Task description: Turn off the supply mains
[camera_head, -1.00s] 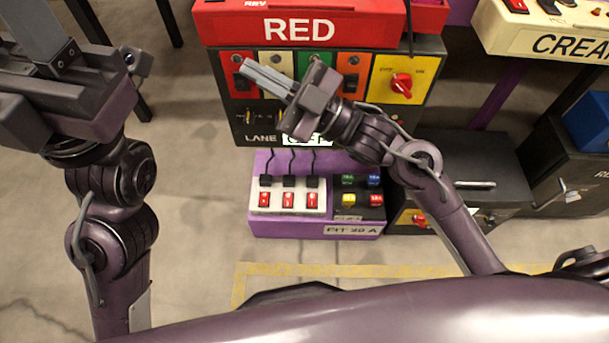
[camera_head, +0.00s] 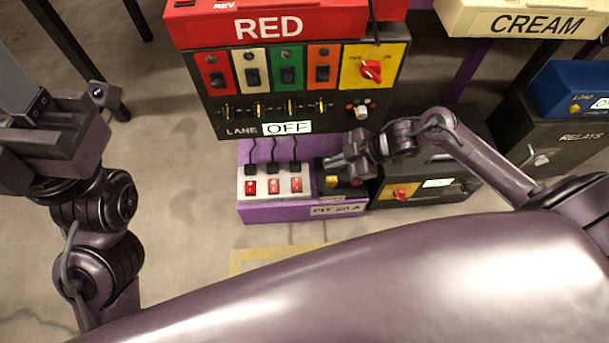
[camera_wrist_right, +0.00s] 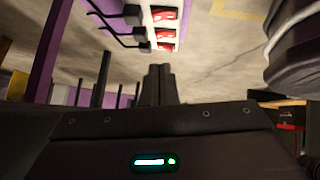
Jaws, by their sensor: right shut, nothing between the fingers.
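The yellow plate with a red rotary knob (camera_head: 371,71) is at the right of the panel under the RED sign. A second red knob on a yellow plate (camera_head: 401,193) is on the low black box. I cannot read which is the supply mains, nor either knob's exact setting. My right gripper (camera_head: 334,164) is shut and empty, low in front of the coloured buttons of the purple unit, below the panel and left of the low box's knob. Its closed fingers also show in the right wrist view (camera_wrist_right: 158,78). My left gripper (camera_head: 60,112) is at the far left, away from the panels; its jaw opening is unclear.
The purple unit (camera_head: 262,215) has a white strip of red switches (camera_head: 273,186) with black plugs and cables. The panel's lane display (camera_head: 287,128) reads OFF. A blue box (camera_head: 570,85) and a relays cabinet stand at the right.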

